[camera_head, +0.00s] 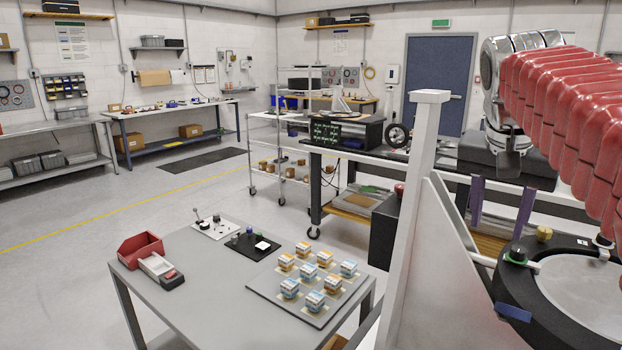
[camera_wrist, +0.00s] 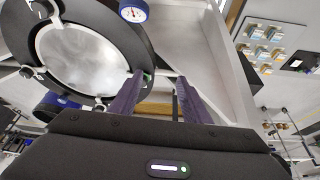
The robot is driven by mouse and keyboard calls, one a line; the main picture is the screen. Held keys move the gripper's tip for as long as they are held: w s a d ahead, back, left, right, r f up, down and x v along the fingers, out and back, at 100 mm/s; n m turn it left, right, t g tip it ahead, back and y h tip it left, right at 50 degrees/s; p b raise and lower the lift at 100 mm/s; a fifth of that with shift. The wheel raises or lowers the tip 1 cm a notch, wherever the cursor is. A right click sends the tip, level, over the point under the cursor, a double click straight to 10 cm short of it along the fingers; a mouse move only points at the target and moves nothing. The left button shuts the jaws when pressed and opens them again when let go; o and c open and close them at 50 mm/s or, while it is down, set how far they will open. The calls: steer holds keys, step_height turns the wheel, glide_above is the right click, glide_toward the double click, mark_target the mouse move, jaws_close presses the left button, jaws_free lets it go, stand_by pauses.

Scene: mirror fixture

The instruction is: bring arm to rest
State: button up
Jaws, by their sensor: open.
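My gripper (camera_head: 500,222) hangs at the right of the head view, below my arm, with its two purple fingers apart and nothing seen between them. In the wrist view my gripper (camera_wrist: 160,78) also shows spread fingers with an empty gap. The mirror fixture (camera_head: 516,290) is a dark ring around a pale round mirror (camera_head: 585,290), partly cut off at the lower right. In the wrist view the mirror (camera_wrist: 82,58) lies to the left of the fingers, with light clamp arms at its rim. I cannot tell whether a finger touches the ring.
A pale upright post (camera_head: 420,190) and sloping panel (camera_head: 440,270) stand left of my gripper. A grey table (camera_head: 195,275) holds a tray of small striped boxes (camera_head: 310,285), a red bin (camera_head: 141,249) and controls. A white-faced dial (camera_wrist: 134,11) sits by the ring. Open floor lies farther left.

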steer(key=s+a+f+n+y, duration=0.1)
steer(key=s+a+f+n, duration=0.1)
steer(key=s+a+f, duration=0.3)
steer(key=s+a+f+n+t+y, duration=0.1)
steer(key=s+a+f+n, duration=0.2)
steer(key=f, duration=0.7)
steer(key=s+a+f+n+t+y, duration=0.1)
steer(key=s+a+f+n, duration=0.2)
steer(key=s+a+f, duration=0.4)
steer(key=shift+s+f, duration=0.25)
steer(key=shift+f, duration=0.55)
